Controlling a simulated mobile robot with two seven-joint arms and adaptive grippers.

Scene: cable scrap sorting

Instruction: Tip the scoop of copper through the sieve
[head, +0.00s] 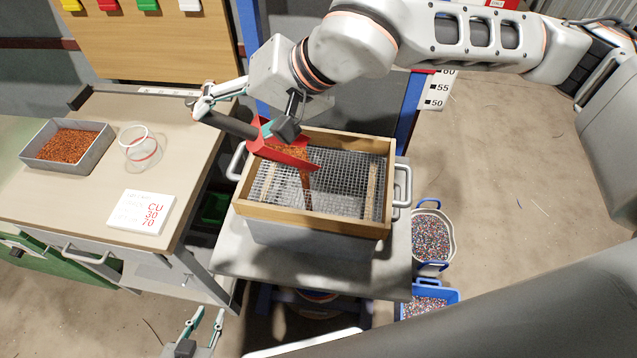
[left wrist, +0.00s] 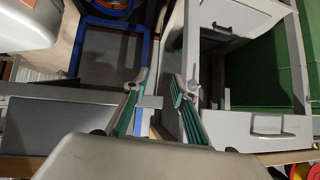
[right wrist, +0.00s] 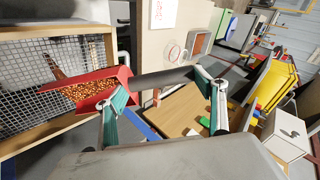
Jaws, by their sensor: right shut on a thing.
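A red scoop (head: 284,154) with a dark handle holds copper granules over the left part of the sieve. In the right wrist view the scoop (right wrist: 98,101) still has copper granules (right wrist: 92,94) in it. My right gripper (head: 240,112) is shut on the scoop's handle. The wooden-framed sieve (head: 312,215) sits over a grey bin on a bench, its wire mesh mostly bare. A copper-coloured streak (head: 306,188) shows below the scoop's lip at the mesh. My left gripper (head: 205,325) is open and empty, low in front of the benches; its fingers show apart in the left wrist view (left wrist: 160,95).
A grey tray (head: 108,152) of copper granules, a clear cup (head: 139,146) and a white card (head: 142,212) stand on the left table. Tubs of mixed granules (head: 433,237) stand on the floor right of the bench.

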